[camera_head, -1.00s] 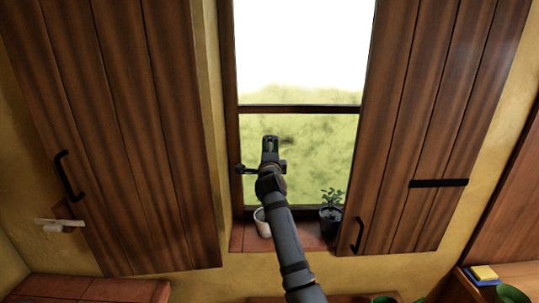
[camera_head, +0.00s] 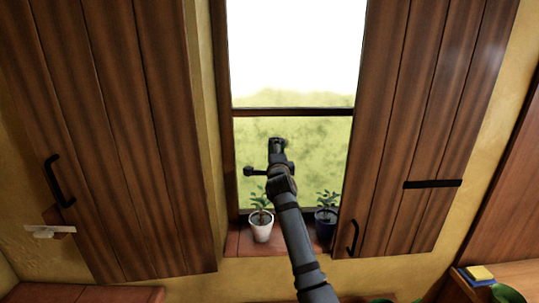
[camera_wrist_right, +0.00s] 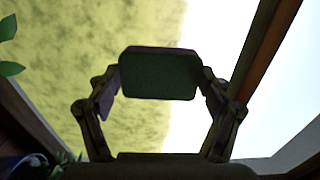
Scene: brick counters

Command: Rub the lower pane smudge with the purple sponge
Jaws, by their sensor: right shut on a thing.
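My right gripper (camera_head: 278,148) is in front of the lower window pane (camera_head: 325,145), in its upper middle part. In the right wrist view my right gripper (camera_wrist_right: 161,88) is shut on the sponge (camera_wrist_right: 158,74), a dark block with a faint purple tint along its top edge. The sponge is held between both fingertips, with the greenish pane behind it. I cannot tell whether it touches the glass. The pane is mottled with darker green patches, and I cannot pick out the smudge for certain; the gripper hides part of the glass. My left gripper is not in view.
On the sill (camera_head: 290,240) stand a white potted plant (camera_head: 261,230) and a dark blue potted plant (camera_head: 325,228), on either side of my forearm. Wooden shutters stand left (camera_head: 130,130) and right (camera_head: 425,110). A yellow and blue block (camera_head: 479,274) lies at lower right.

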